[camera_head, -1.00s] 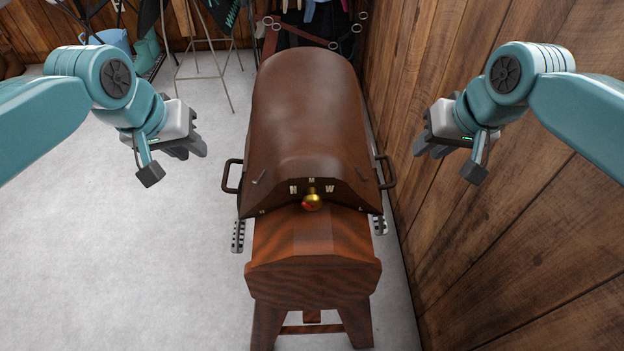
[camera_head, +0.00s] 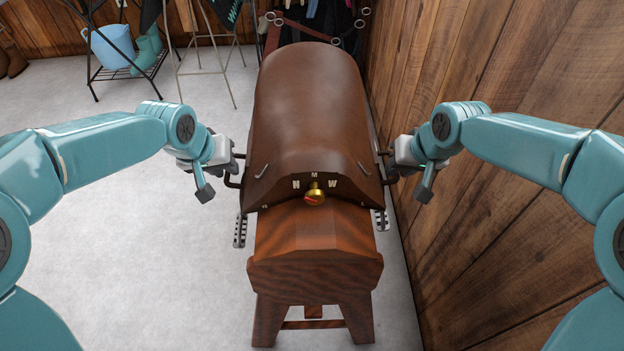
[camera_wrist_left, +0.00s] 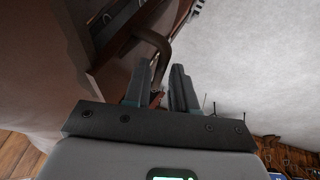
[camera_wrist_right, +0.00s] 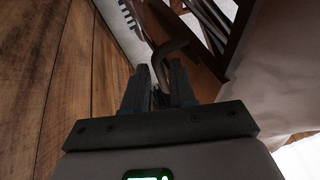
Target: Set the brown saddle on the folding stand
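The brown saddle (camera_head: 310,110) sits on a wooden stand (camera_head: 315,270), with a dark handle on each side. My left gripper (camera_head: 228,168) is at its left handle. In the left wrist view my fingers (camera_wrist_left: 158,88) are apart, with the handle (camera_wrist_left: 155,42) between them. My right gripper (camera_head: 391,166) is at the right handle. In the right wrist view my fingers (camera_wrist_right: 160,88) are apart around the handle (camera_wrist_right: 168,50). Contact is not clear on either side. A grey metal-legged stand (camera_head: 180,72), perhaps the folding stand, is at the back left, cut off at the top.
A wooden wall (camera_head: 490,190) runs close along the right. A black rack (camera_head: 125,73) with a blue bucket (camera_head: 108,46) and teal boots (camera_head: 147,52) stands at the back left. Tack hangs behind the saddle. The pale floor (camera_head: 150,270) at left is clear.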

